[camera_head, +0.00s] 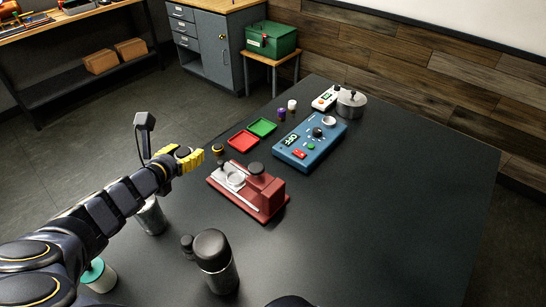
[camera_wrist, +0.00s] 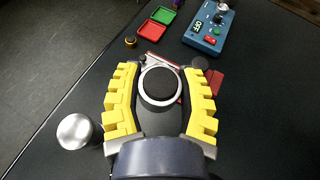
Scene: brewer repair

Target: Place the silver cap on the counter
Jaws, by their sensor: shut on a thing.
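My gripper (camera_head: 184,158) has yellow fingers and is above the left part of the dark counter (camera_head: 370,215). In the wrist view my gripper (camera_wrist: 160,95) is shut on a round thing with a silver rim and dark centre, which I take for the silver cap (camera_wrist: 160,68). The cap sits between the two yellow fingers. In the head view the fingers hide it. The gap between the cap and the counter cannot be judged.
A red device (camera_head: 265,197) stands right of my gripper, with a small gold-ringed knob (camera_head: 218,149) nearby. Red (camera_head: 242,141) and green trays, a blue OFF panel (camera_head: 310,147), a black bottle (camera_head: 213,262) and a silver canister (camera_head: 151,217) stand around. The counter's right side is clear.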

